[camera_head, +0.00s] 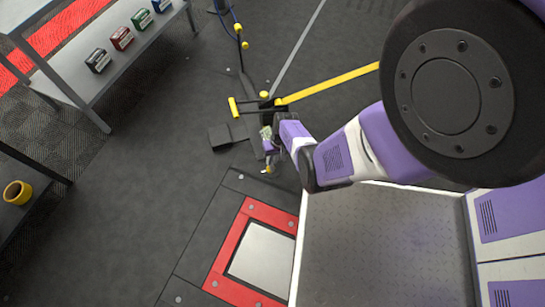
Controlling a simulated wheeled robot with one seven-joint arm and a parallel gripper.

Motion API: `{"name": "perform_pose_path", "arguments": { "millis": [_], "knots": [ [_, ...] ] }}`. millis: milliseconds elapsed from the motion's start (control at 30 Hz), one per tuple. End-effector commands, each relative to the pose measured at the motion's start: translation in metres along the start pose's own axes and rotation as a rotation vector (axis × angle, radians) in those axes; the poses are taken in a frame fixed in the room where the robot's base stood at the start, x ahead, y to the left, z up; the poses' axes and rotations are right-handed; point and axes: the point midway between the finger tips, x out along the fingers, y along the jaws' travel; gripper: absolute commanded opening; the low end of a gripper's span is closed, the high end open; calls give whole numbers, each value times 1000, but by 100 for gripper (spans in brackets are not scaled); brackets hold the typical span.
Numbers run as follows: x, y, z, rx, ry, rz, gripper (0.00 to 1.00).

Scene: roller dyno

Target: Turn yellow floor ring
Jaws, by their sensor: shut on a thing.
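My arm reaches from the right down to the floor just beyond the dark floor plate. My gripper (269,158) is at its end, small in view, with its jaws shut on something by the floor. A small yellow piece (268,169) shows right at the jaw tips; it looks like part of the yellow floor ring. Most of it is hidden by the gripper, so its shape and angle cannot be told.
A black stand with yellow-tipped bars (240,106) and a long yellow arm (330,83) stands close behind my gripper. A red-framed plate (227,262) lies nearer. A grey bench (77,80) holds several small boxes. A yellow roll (17,192) sits at left. Open floor lies between.

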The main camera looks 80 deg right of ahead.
Motion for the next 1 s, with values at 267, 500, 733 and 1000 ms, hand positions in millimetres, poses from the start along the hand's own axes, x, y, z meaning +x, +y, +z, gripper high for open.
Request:
{"name": "perform_pose_path", "arguments": {
  "millis": [267, 500, 733, 1000],
  "knots": [
    [1, -4, 2, 19, -4, -7, 0],
    [1, -4, 2, 18, -4, -7, 0],
    [0, -2, 2, 18, -1, -4, 36],
    [-6, -2, 1, 18, 2, -2, 36]
  ]
}}
